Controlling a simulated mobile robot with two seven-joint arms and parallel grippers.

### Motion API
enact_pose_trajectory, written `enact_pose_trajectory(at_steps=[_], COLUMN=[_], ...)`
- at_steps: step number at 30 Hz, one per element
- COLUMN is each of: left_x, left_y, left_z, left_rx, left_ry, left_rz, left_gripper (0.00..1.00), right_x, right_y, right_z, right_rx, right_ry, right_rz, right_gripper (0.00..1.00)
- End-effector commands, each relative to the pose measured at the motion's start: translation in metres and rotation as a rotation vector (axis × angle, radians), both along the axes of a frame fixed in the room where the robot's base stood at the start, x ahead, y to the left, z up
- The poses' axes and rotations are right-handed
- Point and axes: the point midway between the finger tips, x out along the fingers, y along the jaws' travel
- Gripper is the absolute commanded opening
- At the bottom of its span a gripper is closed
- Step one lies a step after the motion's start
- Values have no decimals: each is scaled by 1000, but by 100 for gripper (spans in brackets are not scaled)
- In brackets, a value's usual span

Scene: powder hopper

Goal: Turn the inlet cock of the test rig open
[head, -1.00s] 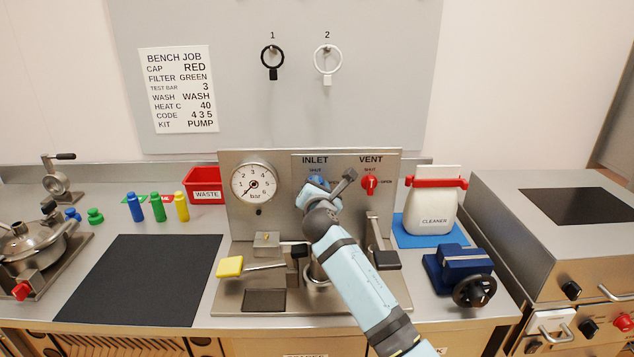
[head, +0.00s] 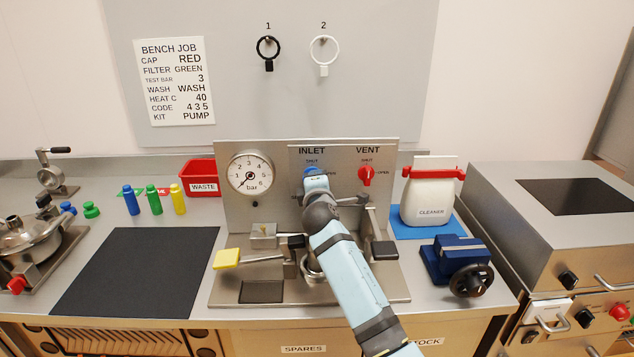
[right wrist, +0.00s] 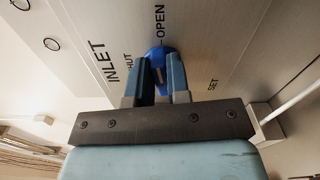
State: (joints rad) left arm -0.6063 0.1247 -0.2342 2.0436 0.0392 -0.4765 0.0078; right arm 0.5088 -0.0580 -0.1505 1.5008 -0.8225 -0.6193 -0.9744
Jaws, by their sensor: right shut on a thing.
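The test rig's panel (head: 273,205) stands upright at the middle of the bench, with a round bar gauge (head: 250,174) on its left. The blue inlet cock (head: 311,169) sits under the INLET label and is mostly hidden by my right gripper (head: 314,177). In the right wrist view the cock (right wrist: 159,53) is between the two fingers of my right gripper (right wrist: 161,78), which is shut on it. The OPEN and SHUT marks show beside it there. Which mark the cock points to I cannot tell. My left gripper is not in view.
The red vent cock (head: 366,176) is just right of my gripper. A yellow-ended lever (head: 227,258) and a black-ended lever (head: 384,250) stand below. The cleaner bottle (head: 428,200) and blue vise (head: 456,261) are to the right. The dark mat (head: 135,272) is clear.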

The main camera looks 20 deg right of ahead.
Motion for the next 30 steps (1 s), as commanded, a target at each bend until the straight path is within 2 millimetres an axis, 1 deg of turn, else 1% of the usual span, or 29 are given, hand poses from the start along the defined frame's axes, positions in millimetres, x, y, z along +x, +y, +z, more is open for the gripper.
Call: enact_pose_trajectory(at_steps=[3, 10, 26, 27, 29, 30], left_x=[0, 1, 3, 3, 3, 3], left_y=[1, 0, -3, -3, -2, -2], left_z=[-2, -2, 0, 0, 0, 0], left_rx=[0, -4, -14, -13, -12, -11], left_ry=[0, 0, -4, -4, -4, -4], left_rz=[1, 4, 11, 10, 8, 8], left_gripper=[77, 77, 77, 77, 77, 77], right_x=[0, 0, 0, 0, 0, 0], right_y=[0, 0, 0, 0, 0, 0], right_z=[-2, -3, -3, -3, -3, -2], right_rx=[57, 124, 141, 141, 141, 141], right_ry=[-15, -33, -38, -38, -38, -39], right_rz=[0, 0, 0, 0, 0, 0], right_gripper=[0, 0, 0, 26, 40, 43])
